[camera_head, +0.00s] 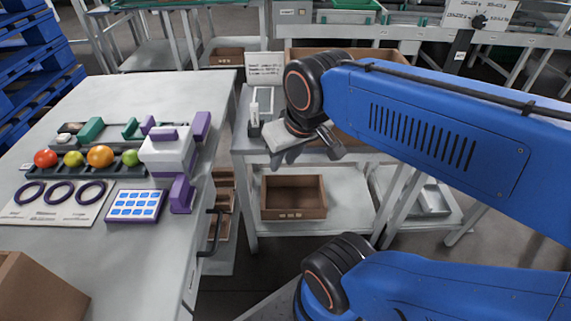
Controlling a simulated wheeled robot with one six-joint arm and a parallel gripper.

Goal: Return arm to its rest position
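My blue arm reaches in from the right edge and bends at dark joints with orange rings. My gripper (290,153) is at the end of the arm, in the middle of the view, pointing down. It hangs in front of the workbench (243,142) at the back, to the right of the near table. Its fingers are small and partly hidden by the wrist, so their gap does not show clearly. I see no object held in it.
The near table (120,270) at left carries a white-purple device (168,155), a red tomato (45,159), dark rings (60,192), a blue-celled tray (135,205) and a cardboard box (38,292). A brown bin (293,197) sits on the lower shelf.

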